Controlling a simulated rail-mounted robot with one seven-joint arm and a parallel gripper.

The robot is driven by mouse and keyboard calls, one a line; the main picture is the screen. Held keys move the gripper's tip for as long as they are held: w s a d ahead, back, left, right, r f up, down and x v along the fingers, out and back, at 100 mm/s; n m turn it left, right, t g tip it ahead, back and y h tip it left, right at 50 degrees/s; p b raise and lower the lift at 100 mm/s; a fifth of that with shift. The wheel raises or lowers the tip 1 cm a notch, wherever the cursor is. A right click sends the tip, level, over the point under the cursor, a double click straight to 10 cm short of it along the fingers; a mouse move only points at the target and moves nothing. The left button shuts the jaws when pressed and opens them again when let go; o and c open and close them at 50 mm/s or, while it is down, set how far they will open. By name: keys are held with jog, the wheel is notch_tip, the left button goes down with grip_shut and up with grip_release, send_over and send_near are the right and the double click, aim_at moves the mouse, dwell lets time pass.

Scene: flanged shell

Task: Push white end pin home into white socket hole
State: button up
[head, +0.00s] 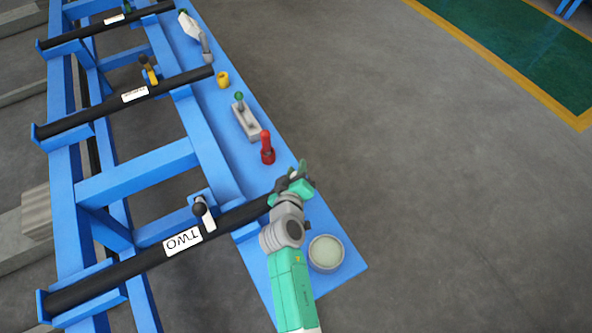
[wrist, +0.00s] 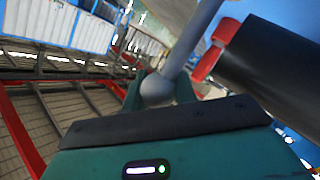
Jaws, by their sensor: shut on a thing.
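My gripper (head: 295,184) is at the right end of the black bar marked TWO (head: 235,216), above the blue bench. In the wrist view my gripper (wrist: 160,90) is shut on a pale grey rod with a ball (wrist: 157,88), which I take to be the white end pin. The ball sits between the fingertips, and the rod runs up and away to the right. Beside it is the dark end of a large cylinder (wrist: 270,65) with a red part (wrist: 212,55) at its edge. I cannot make out the white socket hole, nor whether the pin is in it.
On the bench (head: 345,285) stand a round pale dish (head: 326,252), a red fitting (head: 267,149), a grey block with a green knob (head: 246,118) and a yellow cup (head: 222,79). Open floor lies to the right.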

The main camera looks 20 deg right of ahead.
jog(key=shift+f+b, duration=0.4)
jog(key=shift+f, duration=0.05)
jog(key=o, duration=1.1)
jog(key=shift+d+f, duration=0.1)
jog(key=shift+o, duration=0.2)
jog(key=shift+s+a+r+p, duration=0.2)
jog(key=shift+r+p, duration=0.05)
jog(key=shift+p, duration=0.05)
jog(key=p+v, duration=0.2)
jog(key=v, duration=0.5)
jog(key=shift+s, duration=0.1)
